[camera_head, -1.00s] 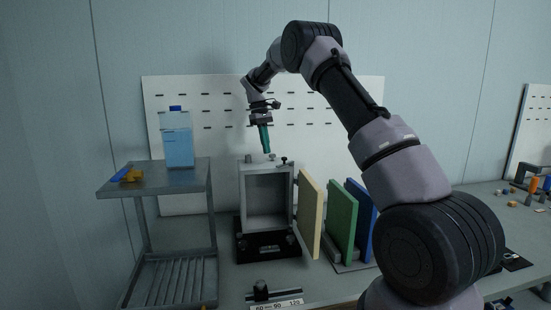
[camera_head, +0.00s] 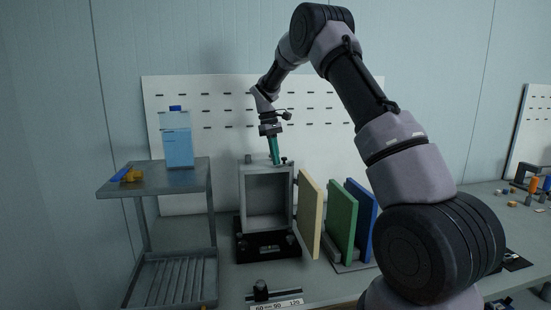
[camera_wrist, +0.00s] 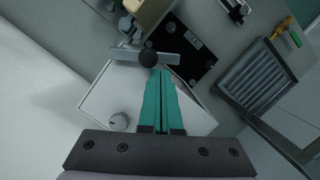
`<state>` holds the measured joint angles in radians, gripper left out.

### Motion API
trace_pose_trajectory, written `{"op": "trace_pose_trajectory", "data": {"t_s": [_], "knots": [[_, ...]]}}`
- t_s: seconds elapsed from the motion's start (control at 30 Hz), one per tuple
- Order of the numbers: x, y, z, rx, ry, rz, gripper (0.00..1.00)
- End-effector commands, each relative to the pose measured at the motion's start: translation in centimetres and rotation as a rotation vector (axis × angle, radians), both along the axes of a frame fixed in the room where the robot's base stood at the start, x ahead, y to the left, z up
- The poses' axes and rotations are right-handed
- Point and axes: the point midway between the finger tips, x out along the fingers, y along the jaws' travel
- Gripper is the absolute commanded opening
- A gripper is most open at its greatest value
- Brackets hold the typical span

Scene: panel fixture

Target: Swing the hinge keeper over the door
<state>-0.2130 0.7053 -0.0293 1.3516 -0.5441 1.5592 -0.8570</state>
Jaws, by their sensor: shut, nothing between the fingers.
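The grey box (camera_head: 243,195) stands open on a black base. Its cream door (camera_head: 309,213) hangs swung out at the right side. The keeper (camera_wrist: 170,61), a grey bar with a black knob, lies on the box's top at the door-side edge; its dark knob (camera_head: 284,160) also shows in the head view. My gripper (camera_head: 277,163) points down with its teal fingers shut and empty, just over the box's top. In the wrist view the fingertips (camera_wrist: 160,72) are close beside the black knob; I cannot tell whether they touch it.
A green panel (camera_head: 342,220) and a blue panel (camera_head: 361,215) stand in a rack right of the door. A grey shelf (camera_head: 200,178) with a blue bottle (camera_head: 178,148) stands left. A round grey knob (camera_wrist: 118,121) sits on the box's top. A pegboard (camera_head: 220,100) is behind.

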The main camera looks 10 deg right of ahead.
Motion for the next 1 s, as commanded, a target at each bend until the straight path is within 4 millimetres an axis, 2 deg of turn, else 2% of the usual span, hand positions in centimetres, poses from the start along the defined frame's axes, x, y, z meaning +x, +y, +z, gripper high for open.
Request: {"op": "trace_pose_trajectory", "data": {"t_s": [0.77, 1.0], "knots": [[-0.9, -0.2, 0.0, 0.0, 0.0, 0.142, 0.0], [-1.6, -0.5, 0.0, 0.0, 0.0, 0.268, 0.0]]}}
